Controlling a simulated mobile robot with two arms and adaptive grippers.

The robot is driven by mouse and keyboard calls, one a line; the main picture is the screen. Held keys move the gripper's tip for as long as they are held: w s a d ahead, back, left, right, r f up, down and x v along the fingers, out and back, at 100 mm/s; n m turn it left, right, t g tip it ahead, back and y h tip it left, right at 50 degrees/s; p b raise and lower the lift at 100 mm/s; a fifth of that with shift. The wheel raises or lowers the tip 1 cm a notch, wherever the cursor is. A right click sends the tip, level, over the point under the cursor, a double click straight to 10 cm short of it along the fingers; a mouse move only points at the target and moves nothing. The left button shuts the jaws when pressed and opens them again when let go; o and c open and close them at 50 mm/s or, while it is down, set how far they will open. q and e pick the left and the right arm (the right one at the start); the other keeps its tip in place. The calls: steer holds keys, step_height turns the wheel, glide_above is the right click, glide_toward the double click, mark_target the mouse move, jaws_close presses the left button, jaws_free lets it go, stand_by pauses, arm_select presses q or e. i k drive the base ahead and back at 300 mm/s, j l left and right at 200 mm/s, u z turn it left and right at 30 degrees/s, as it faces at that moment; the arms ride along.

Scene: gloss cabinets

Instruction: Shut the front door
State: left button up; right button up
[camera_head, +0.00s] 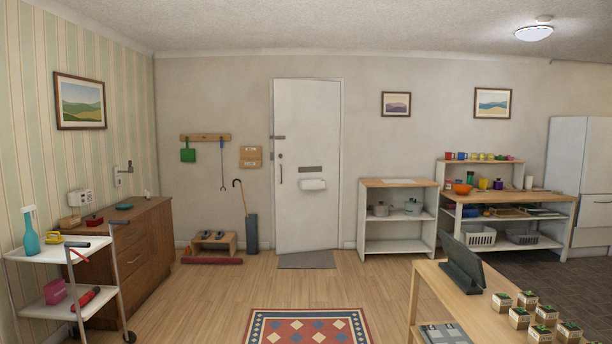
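The white front door (308,130) stands in the far wall, straight ahead across the room. It has a long handle (281,175) near its left edge, a dark letter slot (311,169) and a white box (313,184) below the slot. A small dark metal fitting (277,137) shows at the left edge. The bottom edge of the door slants a little lower on the left, so it looks slightly ajar towards me, but the gap is too small to tell for sure. Neither of my grippers is in view.
A grey doormat (307,260) lies before the door. A patterned rug (308,328) lies nearer, with clear wood floor between. A white trolley (62,254) and brown dresser (130,250) stand left. A wooden table (432,281) is at right front, white shelves (399,247) behind.

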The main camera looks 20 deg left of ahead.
mark_target(307, 113)
steer(key=u, duration=0.2)
steer(key=i+u, duration=0.35)
steer(key=i, duration=7.1)
steer(key=j, duration=0.15)
